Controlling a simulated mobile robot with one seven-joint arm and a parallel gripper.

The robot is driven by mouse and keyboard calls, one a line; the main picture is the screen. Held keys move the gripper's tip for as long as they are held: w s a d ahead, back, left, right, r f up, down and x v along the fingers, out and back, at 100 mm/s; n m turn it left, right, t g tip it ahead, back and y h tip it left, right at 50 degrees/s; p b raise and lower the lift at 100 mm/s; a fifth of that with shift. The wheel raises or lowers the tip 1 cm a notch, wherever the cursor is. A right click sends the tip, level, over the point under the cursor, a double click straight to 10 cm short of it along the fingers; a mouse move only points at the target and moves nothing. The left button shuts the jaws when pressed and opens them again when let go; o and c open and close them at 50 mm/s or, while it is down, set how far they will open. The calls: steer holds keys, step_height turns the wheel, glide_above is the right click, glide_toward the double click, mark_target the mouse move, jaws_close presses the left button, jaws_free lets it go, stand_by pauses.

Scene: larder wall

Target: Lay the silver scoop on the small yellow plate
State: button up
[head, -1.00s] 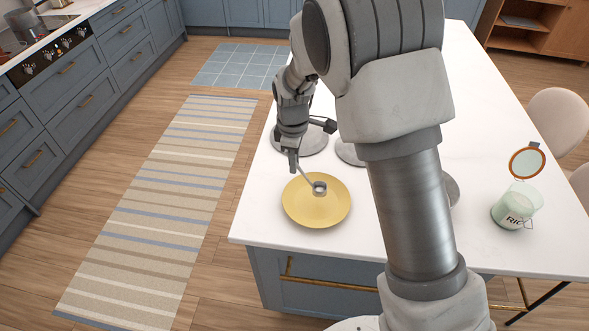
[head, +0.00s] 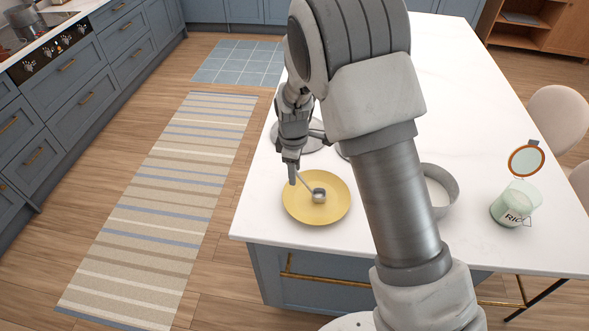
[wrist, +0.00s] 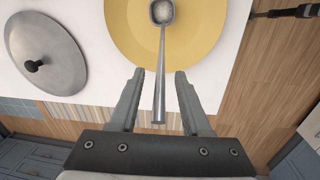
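The silver scoop (head: 318,195) lies with its bowl on the small yellow plate (head: 334,212). In the wrist view the scoop (wrist: 161,60) has its bowl over the plate (wrist: 200,40) and its handle pointing back between my fingers. My gripper (wrist: 159,74) is open, with a clear gap on both sides of the handle. In the head view my gripper (head: 291,180) is just above the plate's upper left edge, at the handle end of the scoop.
A grey lid with a dark knob (wrist: 45,52) lies beside the plate. The counter's front edge is close to the plate.

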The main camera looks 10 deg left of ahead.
step_height(320, 180, up, 12)
steer(key=s+b, duration=0.1)
steer(key=s+d+r+m+t, duration=0.1)
steer(key=s+d+r+m, duration=0.3)
steer(key=d+r, duration=0.35)
steer(key=s+d+r+m+t, duration=0.1)
steer(key=s+d+r+m, duration=0.2)
steer(key=s+d+m, duration=0.3)
steer(key=s+d+r+m+t, duration=0.2)
steer(key=s+d+r+m, duration=0.2)
steer(key=s, duration=0.9)
steer(key=d+m, duration=0.2)
steer(key=d, duration=0.1)
steer(key=shift+s+r+m+t, duration=0.2)
steer(key=shift+s+m+t, duration=0.1)
steer(key=shift+m, duration=0.1)
